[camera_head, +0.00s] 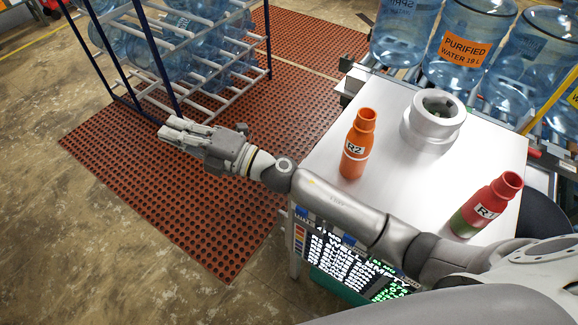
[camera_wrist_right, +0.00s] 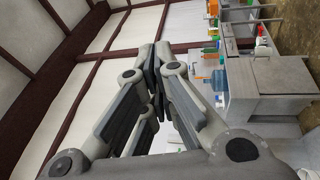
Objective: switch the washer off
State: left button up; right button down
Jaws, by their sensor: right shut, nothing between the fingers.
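I cannot pick out a washer or its switch for certain. A white round fixture with a hollow top (camera_head: 434,118) stands on a white-topped table (camera_head: 395,110); I cannot tell if it is part of the washer. A dark screen with white and green text (camera_head: 345,265) is at the table's front side, partly behind my right arm. My right gripper (camera_head: 172,128) is shut and empty, left of the table, above the red mat. In the right wrist view its fingers (camera_wrist_right: 155,68) meet at the tips. My left gripper is not in view.
An orange bottle marked R2 (camera_head: 357,145) and a red-green bottle marked R1 (camera_head: 486,207) stand on the table. Large blue water jugs (camera_head: 462,42) line the conveyor behind. A rack of jugs (camera_head: 175,45) stands at the upper left. The red perforated mat (camera_head: 130,165) has free room.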

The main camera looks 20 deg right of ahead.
jog(key=s+a+f+n+g, duration=0.2)
jog(key=a+f+n+g, duration=0.2)
jog(key=f+n+g, duration=0.35)
jog(key=d+f+n+g+h, duration=0.4)
jog(key=f+n+h, duration=0.1)
jog(key=f+n, duration=0.1)
jog(key=w+d+f+h, duration=0.2)
jog(key=d+h, duration=0.4)
jog(key=d, duration=0.6)
jog(key=w+d+f+n+h, duration=0.1)
jog(key=w+d+h, duration=0.3)
jog(key=d, duration=0.8)
jog(key=shift+w+d+f+g+h, duration=0.15)
jog(key=shift+d+f+g+h, duration=0.25)
jog(key=shift+h, duration=0.5)
jog(key=shift+a+f, duration=0.15)
jog(key=shift+f, duration=0.05)
notch_tip(320, 180, down, 10)
jog(key=b, duration=0.5)
jog(key=shift+r, duration=0.1)
jog(key=shift+b, duration=0.3)
